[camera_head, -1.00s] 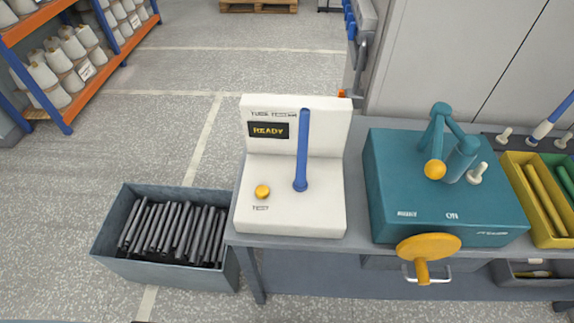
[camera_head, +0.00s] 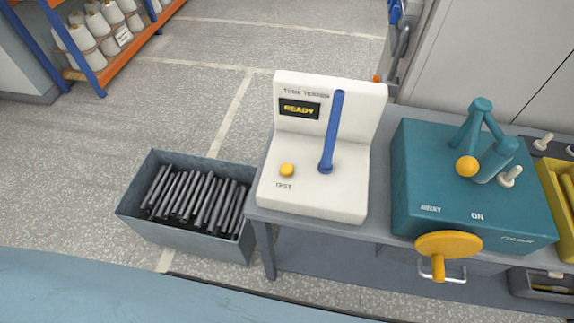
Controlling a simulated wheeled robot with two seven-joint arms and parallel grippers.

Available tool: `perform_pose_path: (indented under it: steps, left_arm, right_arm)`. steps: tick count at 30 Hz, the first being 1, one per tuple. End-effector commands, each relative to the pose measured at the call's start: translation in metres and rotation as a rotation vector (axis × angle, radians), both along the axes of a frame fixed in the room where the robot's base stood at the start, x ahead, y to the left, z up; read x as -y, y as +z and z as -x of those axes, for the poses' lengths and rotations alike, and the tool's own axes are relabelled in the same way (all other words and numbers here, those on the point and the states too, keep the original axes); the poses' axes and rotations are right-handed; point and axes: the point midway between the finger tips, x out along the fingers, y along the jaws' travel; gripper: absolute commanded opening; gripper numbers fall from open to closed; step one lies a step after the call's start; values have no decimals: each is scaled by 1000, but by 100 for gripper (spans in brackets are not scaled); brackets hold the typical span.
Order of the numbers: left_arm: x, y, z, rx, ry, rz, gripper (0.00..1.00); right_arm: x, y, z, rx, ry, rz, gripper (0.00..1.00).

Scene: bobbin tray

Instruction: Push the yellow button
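The yellow button (camera_head: 287,170) sits on the flat front part of a white tester (camera_head: 314,196), just above the word TEST. The tester's small dark display (camera_head: 300,109) reads READY in yellow letters. A blue tube (camera_head: 332,132) stands in the tester, to the right of the button, leaning slightly. Neither of my grippers shows in the head view.
A teal machine (camera_head: 470,190) with a yellow hand wheel (camera_head: 448,243) stands right of the tester on the grey bench. A grey bin (camera_head: 187,235) of dark tubes is on the floor at left. A blue surface crosses the bottom edge.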

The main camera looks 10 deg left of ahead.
Motion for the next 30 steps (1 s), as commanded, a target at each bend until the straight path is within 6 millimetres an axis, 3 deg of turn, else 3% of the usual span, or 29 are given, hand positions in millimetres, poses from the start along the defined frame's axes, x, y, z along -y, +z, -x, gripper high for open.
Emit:
perform_pose_path:
  steps: [5, 30]
  left_arm:
    - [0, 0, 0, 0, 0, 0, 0]
    - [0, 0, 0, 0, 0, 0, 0]
  right_arm:
    - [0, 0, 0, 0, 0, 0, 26]
    - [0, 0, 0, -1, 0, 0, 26]
